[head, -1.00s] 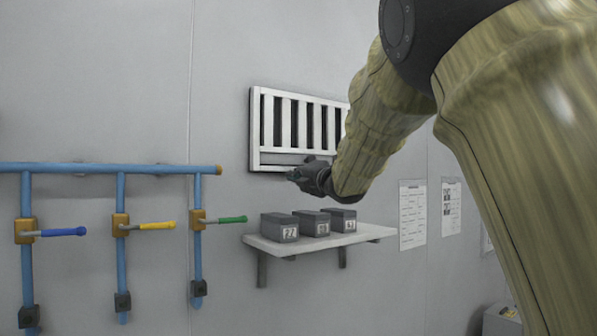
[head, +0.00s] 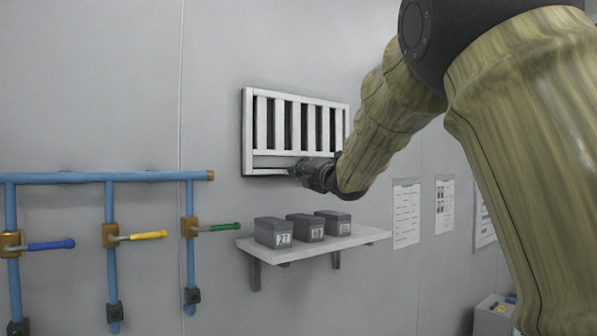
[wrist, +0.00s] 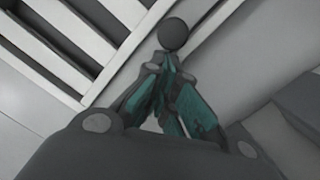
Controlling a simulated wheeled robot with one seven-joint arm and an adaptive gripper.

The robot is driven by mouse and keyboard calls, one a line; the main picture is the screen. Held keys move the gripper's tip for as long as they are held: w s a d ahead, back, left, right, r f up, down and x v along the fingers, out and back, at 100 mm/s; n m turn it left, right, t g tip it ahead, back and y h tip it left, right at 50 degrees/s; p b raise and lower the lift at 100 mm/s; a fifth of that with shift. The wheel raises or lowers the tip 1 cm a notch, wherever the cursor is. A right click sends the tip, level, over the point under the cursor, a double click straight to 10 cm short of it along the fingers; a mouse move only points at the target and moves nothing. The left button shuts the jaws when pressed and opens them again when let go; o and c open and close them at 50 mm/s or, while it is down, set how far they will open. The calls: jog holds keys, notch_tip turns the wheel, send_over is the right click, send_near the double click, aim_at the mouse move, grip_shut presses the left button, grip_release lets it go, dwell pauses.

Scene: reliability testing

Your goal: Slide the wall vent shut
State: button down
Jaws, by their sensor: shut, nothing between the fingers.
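The wall vent (head: 247,135) is a white framed grille on the grey wall, with upright slats and dark open gaps between them. Its slats also show at the upper left of the wrist view (wrist: 62,58). My gripper (head: 295,171) is at the vent's lower edge, near the middle of its width. In the wrist view my gripper's green-padded fingers (wrist: 170,62) come together at the tips, with nothing seen between them. A dark round knob (wrist: 173,34) is right at the fingertips; I cannot tell whether they touch it. My gripper hides part of the vent's bottom rail in the head view.
A white shelf (head: 262,247) with grey numbered bins (head: 273,232) is just below my gripper. Blue pipes (head: 100,177) with blue, yellow and green levers stand at the left. Papers (head: 406,214) hang on the wall at the right.

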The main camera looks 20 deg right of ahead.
jog(key=d, duration=0.1)
jog(key=w+d, duration=0.1)
jog(key=d, duration=0.1)
jog(key=shift+w+d+b, duration=0.15)
jog(key=shift+w+b, duration=0.05)
jog(key=shift+b, duration=0.2)
jog(key=shift+f, duration=0.1)
jog(key=s+f+b, duration=0.3)
jog(key=s+b, duration=0.6)
jog(key=s, duration=0.2)
jog(key=shift+a, duration=0.4)
jog(key=shift+s+d, duration=0.1)
jog(key=shift+s, duration=0.05)
